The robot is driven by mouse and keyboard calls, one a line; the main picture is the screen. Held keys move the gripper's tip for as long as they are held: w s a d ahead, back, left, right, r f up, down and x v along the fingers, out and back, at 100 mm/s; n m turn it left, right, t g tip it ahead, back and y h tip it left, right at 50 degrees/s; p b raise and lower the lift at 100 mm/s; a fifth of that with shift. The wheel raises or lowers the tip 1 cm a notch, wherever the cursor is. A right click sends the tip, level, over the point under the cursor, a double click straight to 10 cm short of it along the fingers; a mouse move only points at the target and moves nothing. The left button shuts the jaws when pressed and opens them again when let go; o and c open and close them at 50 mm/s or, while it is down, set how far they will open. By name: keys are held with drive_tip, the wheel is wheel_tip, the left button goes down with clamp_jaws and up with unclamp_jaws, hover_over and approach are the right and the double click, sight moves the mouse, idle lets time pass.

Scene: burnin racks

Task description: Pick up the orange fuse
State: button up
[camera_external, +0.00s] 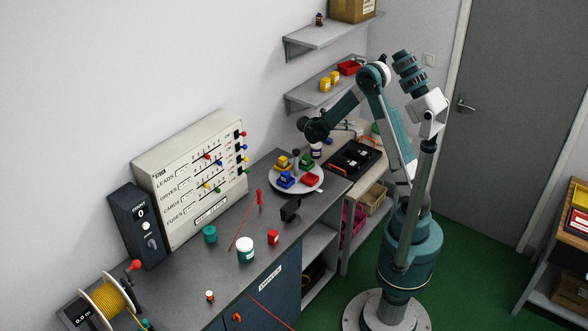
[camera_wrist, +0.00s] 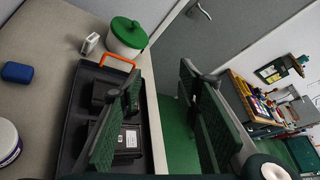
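I cannot clearly pick out an orange fuse in either view. A small orange-and-white piece (camera_external: 210,296) stands near the front edge of the grey workbench in the external view; it is too small to identify. My gripper (camera_wrist: 160,85) is open, with two dark green pads wide apart and nothing between them. In the wrist view it hangs above the black tray (camera_wrist: 79,101), which holds black boxes and has an orange handle (camera_wrist: 117,62). In the external view my dark wrist end (camera_external: 315,128) is over the far side bench, well away from the small piece.
A round turntable (camera_external: 318,184) carries coloured pieces. A teal-and-white jar (camera_external: 245,250), a red block (camera_external: 272,238) and a red screwdriver (camera_external: 259,198) are on the workbench. A panel (camera_external: 190,180) stands behind them. A green-lidded pot (camera_wrist: 127,35) stands beside the tray.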

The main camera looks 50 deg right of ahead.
drive_tip(key=w+a+n+t+p, duration=0.1)
drive_tip(key=w+a+p, duration=0.25)
drive_tip(key=a, duration=0.45)
drive_tip(key=w+a+r+m+t+y+p, duration=0.15)
drive_tip(key=a+r+m+y+p, duration=0.35)
drive_tip(key=a, duration=0.7)
drive_tip(key=w+a+r+m+t+y+p, duration=0.1)
drive_tip(key=w+a+r+m+p, duration=0.15)
drive_tip(key=a+p, duration=0.7)
drive_tip(key=w+a+r+m+t+y+p, duration=0.1)
drive_tip(key=a+r+m+t+y+p, duration=0.25)
drive_tip(key=a, duration=1.05)
drive_tip(key=n+g+y+b, duration=0.1)
drive_tip(key=n+y+b, duration=0.4)
drive_tip(key=n, duration=0.4)
hover_over(210, 293)
drive_tip(key=b, duration=0.1)
drive_tip(key=shift+h, duration=0.65)
drive_tip(key=f, duration=1.1)
drive_tip(key=shift+w+d, duration=0.15)
drive_tip(key=shift+d, duration=0.15)
drive_tip(key=shift+a+f, duration=0.15)
drive_tip(key=shift+a, duration=0.15)
